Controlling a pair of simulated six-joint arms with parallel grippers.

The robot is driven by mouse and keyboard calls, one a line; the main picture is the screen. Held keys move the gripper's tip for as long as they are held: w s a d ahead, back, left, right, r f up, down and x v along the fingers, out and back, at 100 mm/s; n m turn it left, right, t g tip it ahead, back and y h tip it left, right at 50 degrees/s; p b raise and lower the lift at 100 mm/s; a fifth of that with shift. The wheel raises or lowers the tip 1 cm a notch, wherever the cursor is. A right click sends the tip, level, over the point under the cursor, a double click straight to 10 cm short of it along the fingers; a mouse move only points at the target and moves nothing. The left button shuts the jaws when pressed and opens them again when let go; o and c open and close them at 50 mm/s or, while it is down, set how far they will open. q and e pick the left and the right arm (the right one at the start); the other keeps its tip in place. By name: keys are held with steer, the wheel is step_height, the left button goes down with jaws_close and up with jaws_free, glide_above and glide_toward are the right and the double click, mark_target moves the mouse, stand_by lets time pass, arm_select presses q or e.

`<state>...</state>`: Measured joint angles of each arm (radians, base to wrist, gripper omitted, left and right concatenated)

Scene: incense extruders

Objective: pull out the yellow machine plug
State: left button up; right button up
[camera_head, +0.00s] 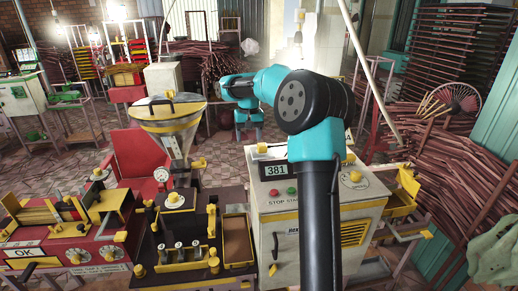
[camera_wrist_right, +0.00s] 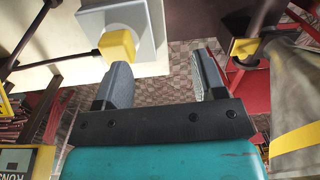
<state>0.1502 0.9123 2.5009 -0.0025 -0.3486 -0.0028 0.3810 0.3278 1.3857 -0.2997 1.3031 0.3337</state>
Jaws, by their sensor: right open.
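The yellow plug (camera_wrist_right: 117,46) is a blocky yellow piece seated on a grey square plate (camera_wrist_right: 146,30) on a cream machine panel in the right wrist view. My right gripper (camera_wrist_right: 163,72) is open and empty, with floor showing between its fingers. The plug appears just beyond the tip of the left-hand finger, outside the gap; whether they touch I cannot tell. In the head view my right wrist (camera_head: 248,118) is behind the cream machine (camera_head: 300,235), its fingertips not clear. I cannot make out the plug there. My left gripper is not in view.
A metal hopper (camera_head: 172,120) stands left of the cream machine, above a black bench with yellow fittings. A red machine (camera_head: 95,255) is at the far left. Dark cables and a second yellow fitting (camera_wrist_right: 243,47) show in the wrist view. Bundled sticks (camera_head: 450,165) crowd the right.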

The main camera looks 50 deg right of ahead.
mark_target(262, 145)
steer(key=shift+m, duration=0.3)
steer(key=s+d+r, duration=0.1)
steer(key=d+r, duration=0.1)
steer(key=s+d+r, duration=0.1)
steer(key=s+r, duration=0.1)
steer(key=shift+s+d+r, duration=0.15)
steer(key=shift+d, duration=0.25)
steer(key=shift+f, duration=4.55)
steer(key=shift+c, duration=0.5)
jaws_close()
steer(key=shift+r, duration=0.25)
steer(key=shift+r, duration=2.7)
